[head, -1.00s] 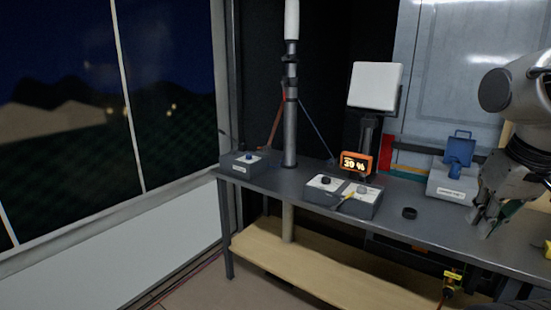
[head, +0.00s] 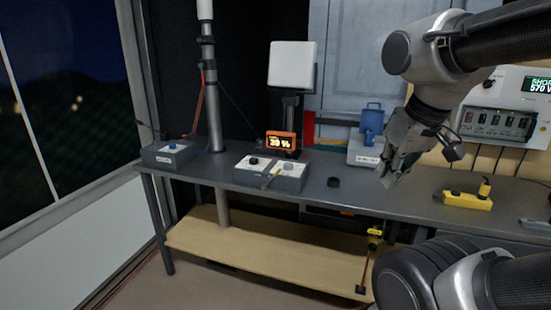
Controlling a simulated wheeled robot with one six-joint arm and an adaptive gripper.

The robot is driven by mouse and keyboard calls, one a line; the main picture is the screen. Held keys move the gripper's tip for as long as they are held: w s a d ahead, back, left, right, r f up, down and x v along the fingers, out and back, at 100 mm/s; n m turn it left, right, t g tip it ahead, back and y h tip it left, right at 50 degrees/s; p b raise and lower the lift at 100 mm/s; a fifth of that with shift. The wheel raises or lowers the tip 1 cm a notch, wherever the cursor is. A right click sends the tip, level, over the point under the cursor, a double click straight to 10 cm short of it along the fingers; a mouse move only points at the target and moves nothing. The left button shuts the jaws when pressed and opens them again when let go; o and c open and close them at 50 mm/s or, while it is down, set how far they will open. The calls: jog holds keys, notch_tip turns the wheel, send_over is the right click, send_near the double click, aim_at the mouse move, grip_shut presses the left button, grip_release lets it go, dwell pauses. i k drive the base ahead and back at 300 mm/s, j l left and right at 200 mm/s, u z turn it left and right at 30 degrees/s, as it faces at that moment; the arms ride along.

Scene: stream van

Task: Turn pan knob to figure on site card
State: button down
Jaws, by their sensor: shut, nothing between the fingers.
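A grey control box (head: 285,185) on the bench has two pale top panels. The left panel carries a black knob (head: 253,161); the right one has a pale knob (head: 287,166) and a yellow lever (head: 270,178). A smaller grey box (head: 165,158) with a blue knob (head: 172,146) stands further left. I cannot read which knob is for pan. An orange display (head: 281,140) behind the control box seems to read 39 %. I cannot make out a site card. My gripper (head: 388,180) is shut and empty, pointing down above the bench, right of the control box and apart from it.
A loose black round piece (head: 333,182) lies on the dark bench (head: 310,205). A grey case (head: 362,151) with a blue part stands behind my gripper. A mast (head: 212,95) and a white panel (head: 292,65) rise at the back. A yellow device (head: 467,200) lies at right.

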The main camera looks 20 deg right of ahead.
aim_at(253, 161)
jog(key=z, duration=2.2)
jog(key=u, duration=1)
jog(key=i+j+u, duration=0.25)
jog(key=u, duration=0.15)
jog(key=i+j+u, duration=0.2)
jog(key=i+u, duration=0.15)
jog(key=i+j+u, duration=0.1)
jog(key=i+u, duration=0.3)
jog(key=i, duration=0.3)
